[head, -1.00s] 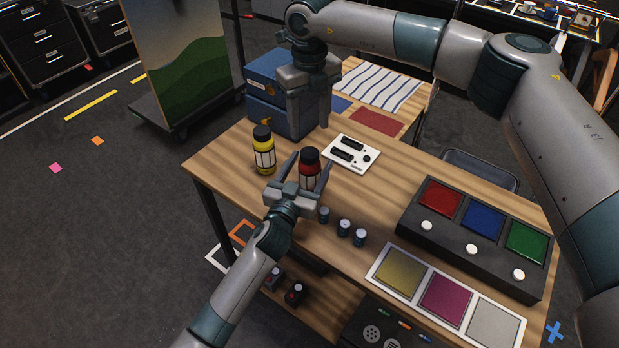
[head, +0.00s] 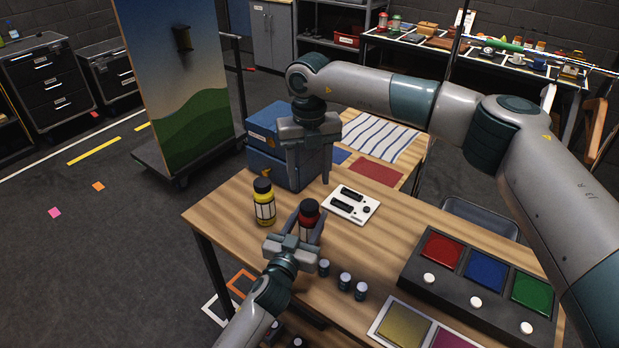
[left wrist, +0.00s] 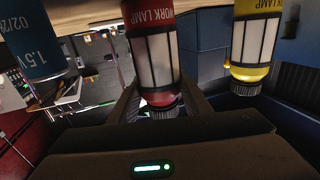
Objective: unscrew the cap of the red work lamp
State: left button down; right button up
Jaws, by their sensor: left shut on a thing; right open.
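The red work lamp (head: 308,217) stands upright on the wooden table, with a black cap on top. It also shows upside down in the left wrist view (left wrist: 152,50), with its cap pointing down between the fingers. My left gripper (head: 308,228) is shut on the red lamp's body from the front; its fingers partly hide the lamp's lower part. My right gripper (head: 309,176) hangs open and empty, fingers down, behind the red lamp and in front of the blue box. I cannot tell its exact height above the table.
A yellow work lamp (head: 264,203) stands just left of the red one. A white panel (head: 351,204) with dark slots lies to the right. Several small batteries (head: 344,282) stand along the front edge. A dark button box (head: 450,290) sits at the right. The blue box (head: 270,160) stands behind.

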aim_at(309, 205)
jog(key=m, duration=0.4)
jog(key=shift+m, duration=0.3)
jog(key=m, duration=0.8)
jog(key=shift+m, duration=0.4)
jog(key=m, duration=0.5)
jog(key=shift+f, duration=4)
